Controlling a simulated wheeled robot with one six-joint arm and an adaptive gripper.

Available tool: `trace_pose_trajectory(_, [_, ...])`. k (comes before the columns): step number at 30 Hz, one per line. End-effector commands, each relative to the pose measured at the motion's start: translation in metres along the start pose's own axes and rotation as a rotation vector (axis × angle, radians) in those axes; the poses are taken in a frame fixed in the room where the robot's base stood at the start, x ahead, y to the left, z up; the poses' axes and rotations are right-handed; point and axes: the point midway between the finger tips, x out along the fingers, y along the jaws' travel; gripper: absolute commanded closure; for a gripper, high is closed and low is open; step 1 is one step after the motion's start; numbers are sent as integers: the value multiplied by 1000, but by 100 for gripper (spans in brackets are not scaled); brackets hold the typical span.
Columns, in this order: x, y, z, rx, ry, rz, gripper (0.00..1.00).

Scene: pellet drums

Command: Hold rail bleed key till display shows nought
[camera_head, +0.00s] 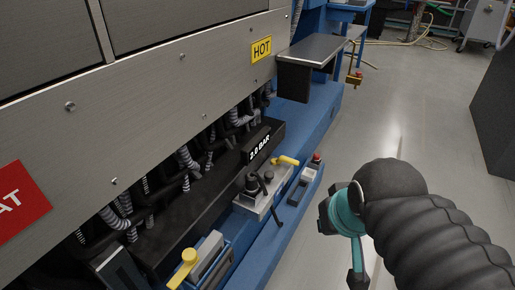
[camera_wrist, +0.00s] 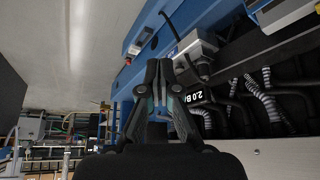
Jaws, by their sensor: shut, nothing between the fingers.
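The display (camera_head: 260,146) is a black block with white digits that appear to read 2.0 BAR. It shows upside down in the wrist view (camera_wrist: 187,97). Below it, a grey metal block (camera_head: 247,203) carries a black knob (camera_head: 251,183) and a yellow lever (camera_head: 286,160). A small grey control box (camera_head: 300,187) with a red button sits on the blue ledge to the right. I cannot tell which part is the bleed key. My gripper (camera_wrist: 159,66) is shut and empty in the wrist view, and appears apart from the fittings. The grey block (camera_wrist: 197,47) is right of its fingertips there.
A metal cabinet front (camera_head: 160,80) with a yellow HOT sign (camera_head: 261,49) overhangs black pipes and ribbed hoses. Another yellow handle (camera_head: 182,268) stands nearer. A metal shelf (camera_head: 313,50) juts out farther back.

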Motion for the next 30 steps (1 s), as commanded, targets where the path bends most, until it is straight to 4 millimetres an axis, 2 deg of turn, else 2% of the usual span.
trace_pose_trajectory(15, [0, 0, 0, 1, -3, 0, 100])
trace_pose_trajectory(22, [18, 3, -1, 4, -81, 2, 100])
trace_pose_trajectory(30, [43, 2, -32, 19, -183, -7, 100])
